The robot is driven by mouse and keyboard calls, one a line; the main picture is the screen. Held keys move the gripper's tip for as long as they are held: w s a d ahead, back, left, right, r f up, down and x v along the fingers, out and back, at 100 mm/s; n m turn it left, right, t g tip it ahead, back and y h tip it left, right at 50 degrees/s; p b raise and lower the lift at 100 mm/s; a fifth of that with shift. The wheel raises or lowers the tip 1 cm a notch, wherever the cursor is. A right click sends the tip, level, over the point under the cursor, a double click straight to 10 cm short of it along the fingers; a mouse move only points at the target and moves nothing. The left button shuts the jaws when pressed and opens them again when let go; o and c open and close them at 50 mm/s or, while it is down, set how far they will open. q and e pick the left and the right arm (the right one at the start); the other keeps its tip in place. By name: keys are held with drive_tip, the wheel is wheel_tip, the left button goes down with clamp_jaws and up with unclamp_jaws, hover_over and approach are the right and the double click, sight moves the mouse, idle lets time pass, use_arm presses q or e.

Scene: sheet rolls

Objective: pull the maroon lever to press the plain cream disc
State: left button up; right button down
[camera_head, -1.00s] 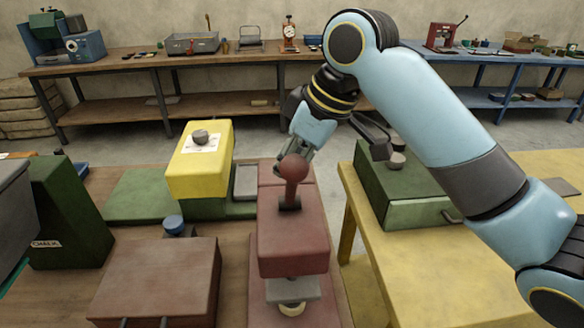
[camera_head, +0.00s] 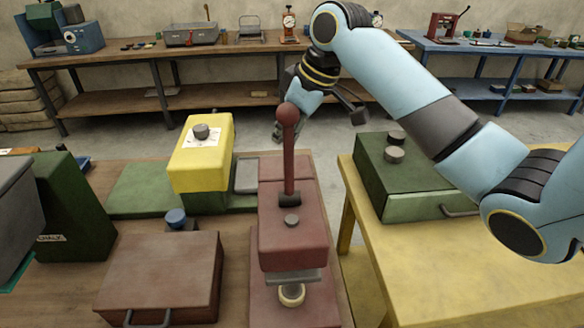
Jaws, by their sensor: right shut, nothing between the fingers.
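The maroon lever (camera_head: 288,160) with its round ball top stands upright on the maroon press (camera_head: 293,235). The cream disc (camera_head: 291,296) lies on the press base in front, below the grey plate (camera_head: 293,277) under the press head. The disc's middle looks darker than its rim, and its top is partly hidden by the plate. My right gripper (camera_head: 279,134) is shut and empty, just behind and left of the lever's ball; the ball partly hides it, and I cannot tell whether they touch. My left gripper is not in view.
A yellow press (camera_head: 203,165) stands left of the maroon one. A brown box (camera_head: 160,280) with a blue-knobbed piece (camera_head: 177,220) behind it lies front left. A dark green box (camera_head: 405,185) stands on the yellow table (camera_head: 470,270) at right, whose front is clear.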

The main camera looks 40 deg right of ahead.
wheel_tip(320, 180, up, 10)
drive_tip(key=w+d, duration=0.1)
drive_tip(key=shift+w, duration=0.35)
idle(0.3)
idle(0.4)
